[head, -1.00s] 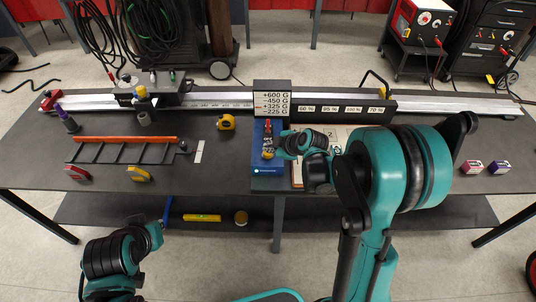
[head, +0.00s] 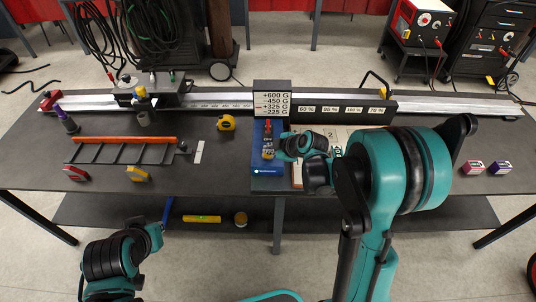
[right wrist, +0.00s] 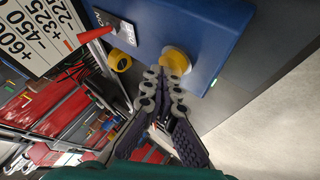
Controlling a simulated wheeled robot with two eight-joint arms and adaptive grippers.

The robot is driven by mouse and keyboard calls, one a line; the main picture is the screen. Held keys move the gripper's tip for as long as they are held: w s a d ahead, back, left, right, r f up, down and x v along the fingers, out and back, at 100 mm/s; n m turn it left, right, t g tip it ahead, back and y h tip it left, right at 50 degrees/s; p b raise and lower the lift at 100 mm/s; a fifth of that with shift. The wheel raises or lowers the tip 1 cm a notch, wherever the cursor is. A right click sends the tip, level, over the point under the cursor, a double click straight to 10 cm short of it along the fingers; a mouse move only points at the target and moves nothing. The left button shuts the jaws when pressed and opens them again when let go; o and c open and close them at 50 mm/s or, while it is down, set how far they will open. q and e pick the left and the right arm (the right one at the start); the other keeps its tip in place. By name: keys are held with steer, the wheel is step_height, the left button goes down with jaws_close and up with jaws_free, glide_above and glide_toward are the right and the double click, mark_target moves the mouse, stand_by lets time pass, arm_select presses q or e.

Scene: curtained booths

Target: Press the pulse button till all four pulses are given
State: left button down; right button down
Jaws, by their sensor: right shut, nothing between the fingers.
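A blue box (head: 262,170) stands at the middle of the table, under the sign. In the right wrist view the box (right wrist: 200,22) fills the top and bears a round yellow button (right wrist: 177,60). A red lever (right wrist: 98,35) and a small dark label plate (right wrist: 117,28) are on the box too. My right gripper (right wrist: 163,74) is shut and empty, its fingertips right at the yellow button; I cannot tell whether they touch it. In the head view the right gripper (head: 275,152) is over the box.
A sign (head: 272,102) with gauss values stands behind the box, beside a percent board (head: 345,108). A long rail (head: 225,103) crosses the table's back. Two small boxes (head: 474,167) (head: 500,167) lie right.

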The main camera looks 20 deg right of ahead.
steer(key=shift+f, duration=0.15)
steer(key=shift+r, duration=0.2)
steer(key=shift+r+p, duration=0.7)
steer(key=shift+r, duration=0.15)
step_height(320, 180, up, 6)
steer(key=p, duration=0.4)
stand_by(3.9)
